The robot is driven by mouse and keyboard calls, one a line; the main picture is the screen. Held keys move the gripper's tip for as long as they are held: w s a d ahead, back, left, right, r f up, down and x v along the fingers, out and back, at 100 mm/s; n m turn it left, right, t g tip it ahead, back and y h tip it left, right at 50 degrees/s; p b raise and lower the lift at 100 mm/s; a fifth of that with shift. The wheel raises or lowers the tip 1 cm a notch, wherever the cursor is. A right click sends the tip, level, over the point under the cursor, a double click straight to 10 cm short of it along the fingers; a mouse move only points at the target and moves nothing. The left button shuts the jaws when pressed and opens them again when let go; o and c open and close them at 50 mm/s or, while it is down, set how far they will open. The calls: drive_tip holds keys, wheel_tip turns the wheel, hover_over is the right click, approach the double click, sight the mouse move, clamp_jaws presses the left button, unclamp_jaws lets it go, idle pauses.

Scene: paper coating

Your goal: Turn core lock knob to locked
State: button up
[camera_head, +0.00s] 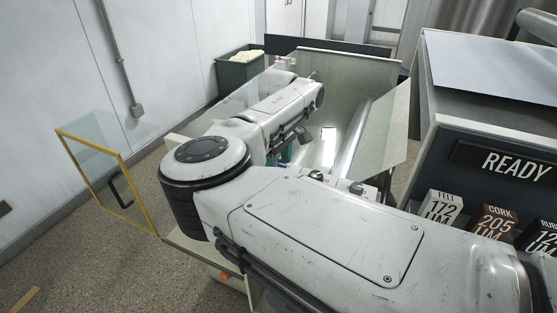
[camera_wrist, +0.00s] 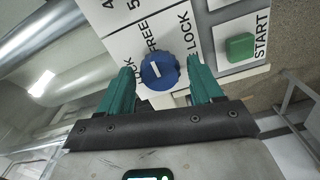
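The blue round knob (camera_wrist: 160,71) shows in the wrist view on a white panel (camera_wrist: 120,18), with a short white mark on its face. Printed words "FREE" and "LOCK" stand beyond the knob, and a partly hidden word ending in "CK" is at its left. My gripper (camera_wrist: 160,64) has its two teal fingers spread, one on each side of the knob. Small gaps seem to show between fingers and knob; contact is unclear. In the head view the knob is hidden and only a bit of teal finger shows behind my arm.
A green START button (camera_wrist: 240,47) sits right of the knob, near the right finger. In the head view, a yellow-framed clear panel (camera_head: 104,180) stands at left. A machine with a READY display (camera_head: 515,164) and labelled boxes (camera_head: 442,207) is at right. A dark bin (camera_head: 239,72) stands behind.

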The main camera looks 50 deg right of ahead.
drive_tip(key=c, duration=0.9)
drive_tip(key=shift+n+b, duration=0.3)
drive_tip(key=n+b, duration=0.2)
drive_tip(key=n, duration=0.1)
drive_tip(key=shift+f+n+b, duration=0.1)
drive_tip(key=shift+n+b, duration=0.2)
drive_tip(key=shift+b, duration=0.05)
drive_tip(key=n+b, duration=0.2)
drive_tip(key=n, duration=0.2)
drive_tip(key=shift+b, duration=0.3)
drive_tip(key=n+b, duration=0.2)
drive_tip(key=n, duration=0.3)
drive_tip(key=n+b, duration=0.2)
drive_tip(key=n, duration=0.2)
drive_tip(key=shift+n, duration=0.3)
drive_tip(key=shift+r, duration=0.2)
drive_tip(key=shift+w, duration=0.1)
